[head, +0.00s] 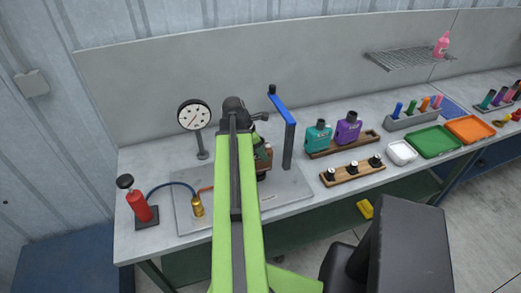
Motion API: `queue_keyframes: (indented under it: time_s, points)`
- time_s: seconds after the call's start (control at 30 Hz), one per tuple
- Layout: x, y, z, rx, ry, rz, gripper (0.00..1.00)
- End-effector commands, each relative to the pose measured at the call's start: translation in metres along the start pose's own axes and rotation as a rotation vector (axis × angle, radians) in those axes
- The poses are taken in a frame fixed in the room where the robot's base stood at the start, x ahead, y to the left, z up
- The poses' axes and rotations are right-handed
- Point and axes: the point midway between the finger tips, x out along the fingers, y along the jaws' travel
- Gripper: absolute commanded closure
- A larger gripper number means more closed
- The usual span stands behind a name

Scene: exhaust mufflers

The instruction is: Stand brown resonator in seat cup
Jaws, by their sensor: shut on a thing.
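The brown resonator (266,160) shows only in part in the head view, just right of my green arm, above the grey base plate (287,193). My gripper (262,149) is shut on it; the fingertips are mostly hidden by my arm. A dark round form (261,176) shows under the resonator and may be the seat cup, mostly hidden. I cannot tell whether the resonator touches it or is seated in it. A grey post with a blue lever (282,107) stands close to the right of the resonator.
A dial gauge (194,116), a brass fitting (197,206) with hoses and a red pump (140,207) stand left. Teal (318,137) and purple (347,130) resonators stand in a wooden tray at right. A wooden rack (352,174), white, green and orange trays lie further right.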

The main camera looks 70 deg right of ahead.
Motion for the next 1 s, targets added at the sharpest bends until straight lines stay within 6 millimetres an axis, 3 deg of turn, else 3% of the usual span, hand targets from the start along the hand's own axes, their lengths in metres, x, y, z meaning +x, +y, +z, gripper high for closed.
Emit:
queue_keyframes:
  time_s: [0.23,0.27,0.43,0.77,0.87,1.0]
  points:
    - [0.0,0.0,0.001,0.0,-0.001,0.0,0.81]
    - [0.0,0.0,0.001,0.0,-0.001,0.0,0.42]
    - [0.0,0.0,0.0,0.0,-0.001,0.0,0.2]
    - [-0.004,0.0,0.001,0.0,0.0,0.0,0.2]
    - [-0.018,0.0,0.002,0.0,0.0,0.0,0.2]
    - [-0.052,0.0,0.005,-0.001,0.0,0.001,0.2]
